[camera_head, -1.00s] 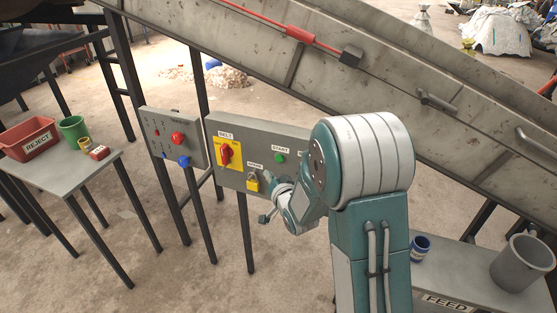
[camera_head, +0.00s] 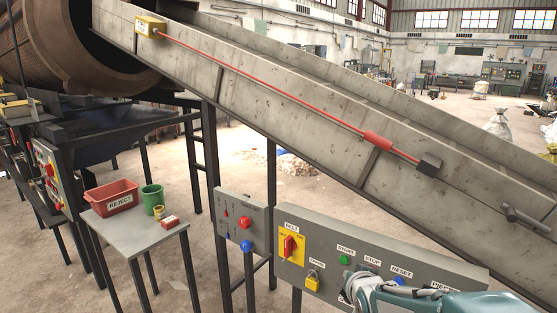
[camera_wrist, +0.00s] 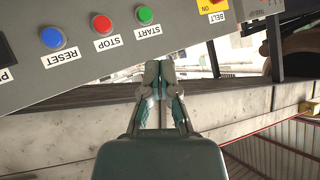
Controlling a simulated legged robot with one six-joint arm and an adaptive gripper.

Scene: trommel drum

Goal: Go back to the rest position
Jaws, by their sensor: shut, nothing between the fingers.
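My gripper (camera_wrist: 159,72) is shut and empty in the wrist view, with its fingertips close together. It lies below the control panel (camera_wrist: 100,75) as pictured, and the panel appears upside down there. In the head view my arm (camera_head: 400,295) shows at the bottom right, in front of the lower part of the panel (camera_head: 325,262). I cannot make out the fingertips in that view. The panel carries a red BELT switch on a yellow plate (camera_head: 291,247), a yellow padlock (camera_head: 314,280), and the green START (camera_wrist: 145,15), red STOP (camera_wrist: 102,24) and blue RESET (camera_wrist: 52,37) buttons.
A smaller panel (camera_head: 233,215) with red and blue knobs stands to the left. A table (camera_head: 135,238) holds a red REJECT bin (camera_head: 111,197), a green cup (camera_head: 152,199) and small items. The inclined conveyor (camera_head: 290,105) rises behind the panels towards the drum (camera_head: 75,50).

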